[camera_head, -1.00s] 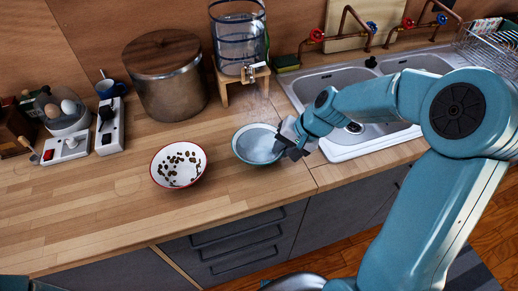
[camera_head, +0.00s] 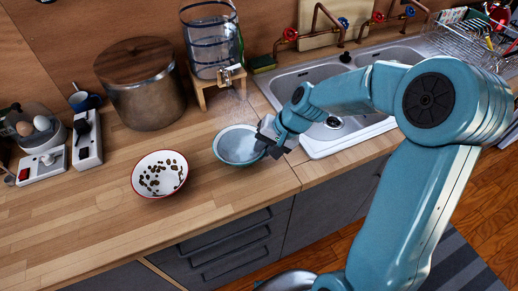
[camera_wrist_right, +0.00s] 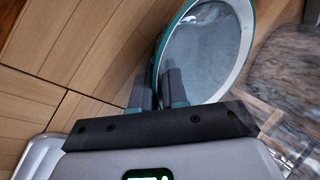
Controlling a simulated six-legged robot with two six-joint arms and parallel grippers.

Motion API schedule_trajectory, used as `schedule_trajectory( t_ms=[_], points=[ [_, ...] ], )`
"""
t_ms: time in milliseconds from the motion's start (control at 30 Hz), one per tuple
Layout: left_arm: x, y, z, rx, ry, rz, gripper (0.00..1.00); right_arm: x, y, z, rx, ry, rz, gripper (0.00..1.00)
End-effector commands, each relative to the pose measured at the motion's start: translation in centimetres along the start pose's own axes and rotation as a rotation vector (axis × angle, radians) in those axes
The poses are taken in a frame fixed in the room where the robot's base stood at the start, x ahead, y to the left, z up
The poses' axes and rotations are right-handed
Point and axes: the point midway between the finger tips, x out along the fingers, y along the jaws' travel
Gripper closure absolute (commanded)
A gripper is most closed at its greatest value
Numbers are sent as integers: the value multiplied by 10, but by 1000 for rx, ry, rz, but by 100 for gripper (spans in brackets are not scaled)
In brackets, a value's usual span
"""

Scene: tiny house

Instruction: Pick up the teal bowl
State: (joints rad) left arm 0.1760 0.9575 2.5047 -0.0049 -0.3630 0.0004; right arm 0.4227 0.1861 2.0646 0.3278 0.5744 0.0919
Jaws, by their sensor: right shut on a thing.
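The teal bowl (camera_head: 238,145) is on or just above the wooden counter in the head view, under the glass dispenser; it looks empty with a pale grey inside. My right gripper (camera_head: 270,142) is shut on its right rim. In the right wrist view the bowl (camera_wrist_right: 205,52) is at the upper right, with the gripper's fingers (camera_wrist_right: 158,88) at its near rim, one on the outside and one on the inside. I cannot tell whether the bowl's base touches the counter. My left gripper is not in view.
A white bowl with a red rim and dark bits (camera_head: 160,174) stands to the left. Behind are a lidded metal pot (camera_head: 145,95) and a dispenser (camera_head: 210,45) on a wooden stand. The double sink (camera_head: 340,135) lies right. The front counter is clear.

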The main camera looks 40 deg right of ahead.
Motion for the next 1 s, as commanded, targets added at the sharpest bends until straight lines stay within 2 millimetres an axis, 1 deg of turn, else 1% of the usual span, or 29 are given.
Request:
schedule_trajectory(
  t_ms=[367,1000],
  points=[
    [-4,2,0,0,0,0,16,-32,-20,-1,-4,7,-4,100],
    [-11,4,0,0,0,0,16,-106,-63,-1,-3,5,-4,100]
  ],
)
